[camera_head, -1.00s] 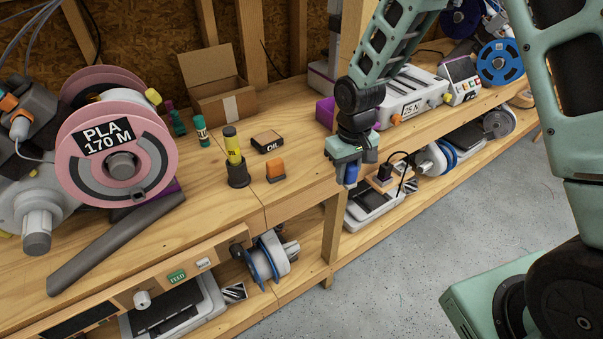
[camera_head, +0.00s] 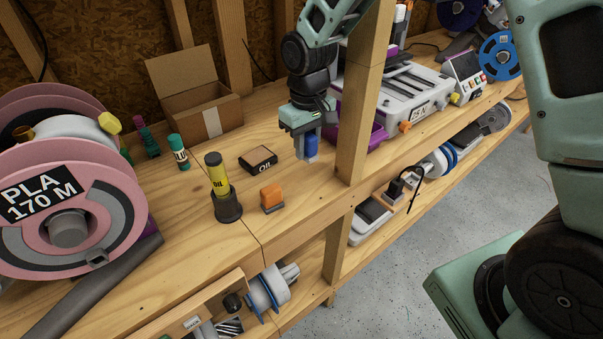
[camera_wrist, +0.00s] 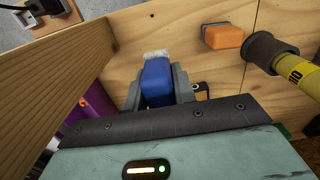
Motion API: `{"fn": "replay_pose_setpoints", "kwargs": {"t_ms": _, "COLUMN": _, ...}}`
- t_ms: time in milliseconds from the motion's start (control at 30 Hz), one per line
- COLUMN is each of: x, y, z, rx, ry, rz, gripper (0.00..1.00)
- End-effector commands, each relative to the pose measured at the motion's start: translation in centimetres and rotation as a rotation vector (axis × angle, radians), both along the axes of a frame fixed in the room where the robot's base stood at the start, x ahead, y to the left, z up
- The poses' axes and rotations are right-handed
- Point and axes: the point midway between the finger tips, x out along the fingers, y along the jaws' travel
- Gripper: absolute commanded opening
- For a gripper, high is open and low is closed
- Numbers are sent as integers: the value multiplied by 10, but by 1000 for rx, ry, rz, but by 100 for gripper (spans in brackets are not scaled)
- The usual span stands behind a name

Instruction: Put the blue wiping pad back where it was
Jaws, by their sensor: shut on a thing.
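The blue wiping pad (camera_head: 311,145) is held between the fingers of my gripper (camera_head: 306,148), which is shut on it. The pad shows blue with a pale end in the wrist view (camera_wrist: 157,82), between the two grey fingers (camera_wrist: 160,88). In the head view my gripper is above the wooden bench top (camera_head: 300,195), left of the wooden post (camera_head: 362,95). I cannot tell whether the pad touches the bench.
The post and a printer (camera_head: 400,95) are to the right.

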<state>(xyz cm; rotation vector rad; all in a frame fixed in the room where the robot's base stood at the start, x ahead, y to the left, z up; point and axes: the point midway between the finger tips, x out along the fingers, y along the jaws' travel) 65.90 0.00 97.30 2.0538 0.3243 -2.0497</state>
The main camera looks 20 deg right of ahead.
Motion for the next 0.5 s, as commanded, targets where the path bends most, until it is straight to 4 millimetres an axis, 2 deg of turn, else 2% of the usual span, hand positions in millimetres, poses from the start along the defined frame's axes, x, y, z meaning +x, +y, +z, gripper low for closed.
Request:
{"fn": "replay_pose_setpoints", "kwargs": {"t_ms": 200, "x": -2, "y": 0, "z": -38, "rx": -1, "ry": 6, "rz": 0, "gripper": 2}}
{"fn": "replay_pose_setpoints", "kwargs": {"t_ms": 500, "x": -2, "y": 0, "z": -73, "rx": -2, "ry": 7, "rz": 1, "gripper": 2}}
